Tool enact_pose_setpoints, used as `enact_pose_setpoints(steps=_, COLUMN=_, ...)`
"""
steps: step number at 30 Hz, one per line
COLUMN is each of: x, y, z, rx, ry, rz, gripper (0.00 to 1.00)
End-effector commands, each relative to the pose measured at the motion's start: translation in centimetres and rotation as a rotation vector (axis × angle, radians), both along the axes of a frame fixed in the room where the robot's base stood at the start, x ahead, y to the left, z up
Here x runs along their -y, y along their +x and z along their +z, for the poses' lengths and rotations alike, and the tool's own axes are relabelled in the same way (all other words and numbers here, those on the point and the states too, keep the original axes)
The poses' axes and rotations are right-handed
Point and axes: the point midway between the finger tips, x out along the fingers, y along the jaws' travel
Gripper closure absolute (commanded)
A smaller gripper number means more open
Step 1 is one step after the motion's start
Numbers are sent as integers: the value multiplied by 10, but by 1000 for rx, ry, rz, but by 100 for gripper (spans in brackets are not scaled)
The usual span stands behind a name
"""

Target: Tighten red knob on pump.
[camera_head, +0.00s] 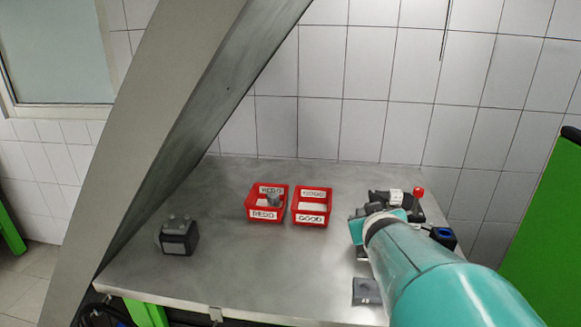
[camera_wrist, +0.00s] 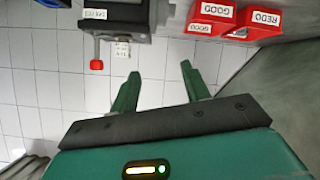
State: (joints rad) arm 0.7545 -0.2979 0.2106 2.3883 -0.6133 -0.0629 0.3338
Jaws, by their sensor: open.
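The red knob (camera_head: 418,191) stands up at the right end of the dark pump (camera_head: 385,197) at the back right of the metal table in the head view. In the wrist view, the red knob (camera_wrist: 97,65) sits on the end of a short stem from the grey-black pump body (camera_wrist: 112,18). My gripper (camera_wrist: 157,75) is open and empty, with its two green fingers apart. The knob is left of the left finger, apart from it. In the head view my teal arm hides the fingertips and part of the pump.
Two red bins (camera_head: 268,203), (camera_head: 311,207) labelled REDO and GOOD stand mid-table. The REDO bin holds a grey part. A dark block (camera_head: 178,238) sits at the left. A blue-black object (camera_head: 443,238) is at the right edge. The table's front middle is clear.

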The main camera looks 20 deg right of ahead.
Motion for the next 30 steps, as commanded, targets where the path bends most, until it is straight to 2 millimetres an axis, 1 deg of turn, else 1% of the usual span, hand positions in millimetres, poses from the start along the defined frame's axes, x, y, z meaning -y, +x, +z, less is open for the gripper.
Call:
enact_pose_setpoints(steps=1, x=8, y=0, z=-1, rx=10, ry=-3, rz=-3, gripper=53)
enact_pose_setpoints(steps=8, x=42, y=5, z=-1, rx=83, ry=-17, rz=18, gripper=53)
enact_pose_setpoints(steps=12, x=70, y=5, z=-4, rx=146, ry=-18, rz=46, gripper=53)
enact_pose_setpoints(steps=17, x=104, y=-3, z=-7, rx=241, ry=2, rz=100, gripper=53)
enact_pose_setpoints(steps=20, x=122, y=-12, z=-10, rx=304, ry=25, rz=138, gripper=53)
enact_pose_setpoints(steps=24, x=142, y=-30, z=-11, rx=395, ry=67, rz=194, gripper=53)
enact_pose_setpoints(steps=27, x=153, y=-45, z=-11, rx=460, ry=96, rz=234, gripper=53)
enact_pose_setpoints(steps=30, x=159, y=-59, z=-9, rx=513, ry=122, rz=267, gripper=53)
